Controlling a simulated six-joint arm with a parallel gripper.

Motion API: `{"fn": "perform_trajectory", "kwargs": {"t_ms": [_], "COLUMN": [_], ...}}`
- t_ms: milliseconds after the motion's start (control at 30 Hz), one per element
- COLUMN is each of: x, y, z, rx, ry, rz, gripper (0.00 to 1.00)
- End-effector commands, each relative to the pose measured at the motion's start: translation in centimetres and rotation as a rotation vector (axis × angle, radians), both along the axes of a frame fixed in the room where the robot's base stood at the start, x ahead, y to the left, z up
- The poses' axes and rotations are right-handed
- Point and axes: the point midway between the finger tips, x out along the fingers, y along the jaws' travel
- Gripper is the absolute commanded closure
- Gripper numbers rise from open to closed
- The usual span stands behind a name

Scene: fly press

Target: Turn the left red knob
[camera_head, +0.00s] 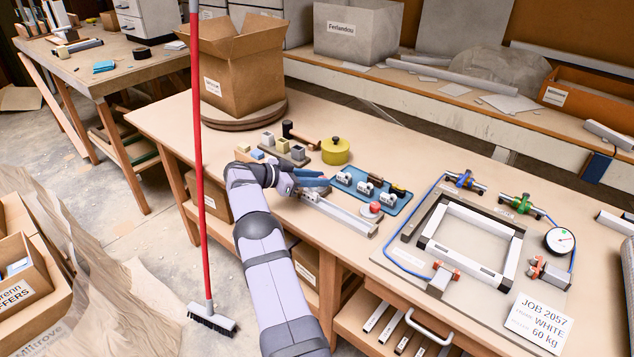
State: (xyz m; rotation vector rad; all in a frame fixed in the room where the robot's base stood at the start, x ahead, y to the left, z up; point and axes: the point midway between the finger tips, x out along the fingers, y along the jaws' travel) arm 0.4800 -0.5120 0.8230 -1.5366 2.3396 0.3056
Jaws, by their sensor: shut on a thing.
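On the board with the white frame, one valve with a red part (441,276) sits at the front left of the frame. Another valve with a red part (537,265) sits at the front right. A round red knob (375,207) also stands by the end of a grey metal bar (338,212). My gripper (303,181) is left of all of these, above the bench. It appears shut on a blue thing (314,181) of unclear shape; its fingertips are small and partly hidden. No red part touches my gripper.
A blue tray (399,212) with small metal parts lies between my gripper and the frame. A yellow pot (336,150) and a hammer (303,137) are behind my gripper. A gauge (560,240) and a job card (538,322) are at the right.

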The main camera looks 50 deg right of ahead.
Motion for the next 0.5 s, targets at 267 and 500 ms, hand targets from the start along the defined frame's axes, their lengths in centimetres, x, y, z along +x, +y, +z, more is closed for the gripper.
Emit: {"fn": "perform_trajectory", "kwargs": {"t_ms": [267, 500], "x": [0.08, 0.06], "y": [-0.09, -0.01], "z": [0.37, 0.16], "rx": [-0.005, -0.002], "ry": [-0.004, -0.002], "rz": [0.002, 0.001], "gripper": [0.65, 0.58]}}
